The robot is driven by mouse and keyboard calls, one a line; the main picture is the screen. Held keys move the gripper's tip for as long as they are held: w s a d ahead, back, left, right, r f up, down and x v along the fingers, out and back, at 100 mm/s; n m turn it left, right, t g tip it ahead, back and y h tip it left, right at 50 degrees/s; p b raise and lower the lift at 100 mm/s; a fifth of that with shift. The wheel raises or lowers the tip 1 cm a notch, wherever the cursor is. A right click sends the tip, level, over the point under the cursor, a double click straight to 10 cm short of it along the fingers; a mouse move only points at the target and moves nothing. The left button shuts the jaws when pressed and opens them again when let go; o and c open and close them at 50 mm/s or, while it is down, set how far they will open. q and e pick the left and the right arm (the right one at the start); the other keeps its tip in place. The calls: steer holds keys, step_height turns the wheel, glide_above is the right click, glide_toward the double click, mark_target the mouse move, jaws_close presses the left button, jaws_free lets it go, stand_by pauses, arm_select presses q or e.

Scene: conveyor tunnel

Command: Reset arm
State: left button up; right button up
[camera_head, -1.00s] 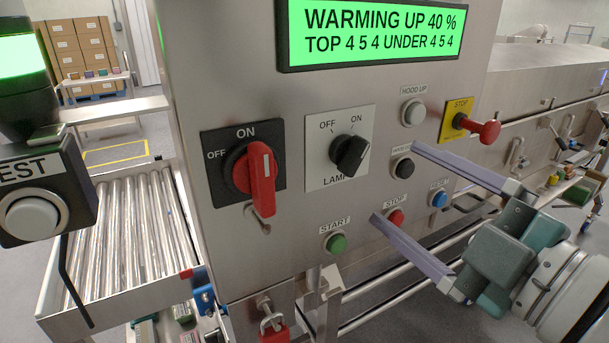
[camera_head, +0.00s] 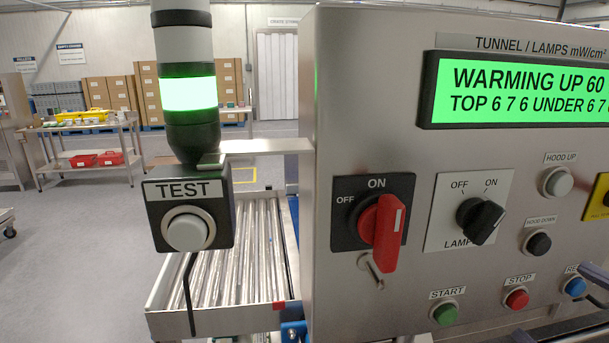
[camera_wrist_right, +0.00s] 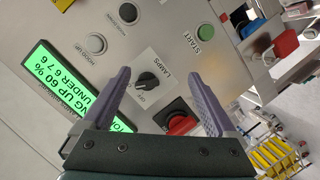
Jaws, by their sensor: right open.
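My right gripper (camera_wrist_right: 158,75) is open and empty in the wrist view, its two purple-grey fingers spread in front of the control panel. In the head view only a small part of it shows at the lower right edge. The grey panel (camera_head: 345,110) carries a green display (camera_head: 520,90) reading "WARMING UP 60". The red rotary switch (camera_head: 384,232) stands upright under ON. The black lamp knob (camera_head: 478,216) is tilted, its upper end toward ON. The green start button (camera_head: 445,313) and red stop button (camera_head: 516,299) sit below. My left gripper is out of view.
A TEST button box (camera_head: 188,215) hangs under a signal tower lit green (camera_head: 188,93), left of the panel. A roller conveyor (camera_head: 240,250) runs behind them. A table (camera_head: 85,125) with red and yellow bins stands at the back left, with open floor before it.

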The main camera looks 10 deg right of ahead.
steer(key=s+a+f+m+g+y, duration=0.1)
steer(key=s+a+f+m+g, duration=0.25)
steer(key=s+g, duration=0.25)
steer(key=s+a+f+m+g+y, duration=0.1)
steer(key=s+a+f+m+g, duration=0.25)
steer(key=s+g, duration=0.2)
steer(key=w+r+p+v, duration=0.1)
steer(key=w+p+v, duration=0.2)
steer(key=p+v, duration=1.2)
steer(key=shift+w+a+r+n+p, duration=0.15)
steer(key=shift+a+r+n+p, duration=0.25)
steer(key=shift+p, duration=0.45)
steer(key=shift+f, duration=0.1)
